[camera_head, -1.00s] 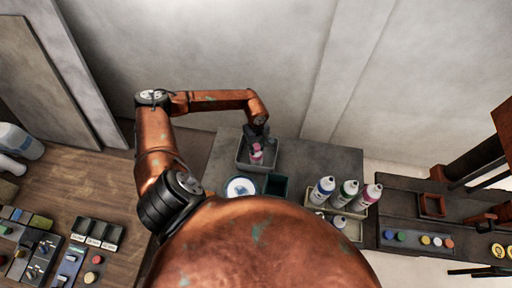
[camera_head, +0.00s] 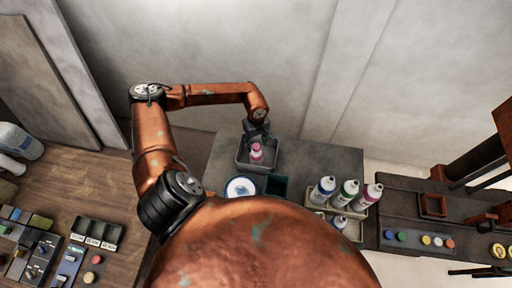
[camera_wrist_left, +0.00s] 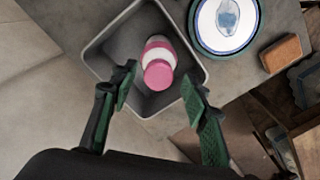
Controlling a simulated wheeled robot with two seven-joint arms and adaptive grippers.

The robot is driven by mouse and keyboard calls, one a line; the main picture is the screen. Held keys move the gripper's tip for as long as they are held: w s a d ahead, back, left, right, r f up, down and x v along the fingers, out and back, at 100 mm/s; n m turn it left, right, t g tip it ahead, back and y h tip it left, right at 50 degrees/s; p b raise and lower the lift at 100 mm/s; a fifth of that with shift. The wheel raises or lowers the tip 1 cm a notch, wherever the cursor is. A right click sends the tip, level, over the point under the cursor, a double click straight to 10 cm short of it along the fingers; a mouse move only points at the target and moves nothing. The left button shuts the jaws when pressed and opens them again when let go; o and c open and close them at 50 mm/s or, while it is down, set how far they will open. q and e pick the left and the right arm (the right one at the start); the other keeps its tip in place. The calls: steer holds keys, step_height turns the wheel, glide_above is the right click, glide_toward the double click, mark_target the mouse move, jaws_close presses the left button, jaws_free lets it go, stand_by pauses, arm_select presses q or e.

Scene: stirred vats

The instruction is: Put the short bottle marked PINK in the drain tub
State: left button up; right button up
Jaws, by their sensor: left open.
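The short bottle with a pink cap and pink band (camera_head: 256,152) is inside the grey drain tub (camera_head: 242,165). In the left wrist view the bottle (camera_wrist_left: 158,62) stands or leans within the walls of the tub (camera_wrist_left: 97,48); I cannot tell how far it tilts. No marking on it is readable. My left gripper (camera_head: 257,138) is above the tub's far side. In the left wrist view its two green-padded fingers (camera_wrist_left: 157,90) are spread apart, with a gap to the bottle on both sides.
Several taller bottles (camera_head: 347,192) stand in a tray at the right. A panel with coloured buttons (camera_head: 420,240) lies further right.

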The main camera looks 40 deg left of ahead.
arm_select(q)
step_height(320, 180, up, 9)
steer(key=shift+f+b, duration=0.2)
steer(key=shift+b, duration=0.25)
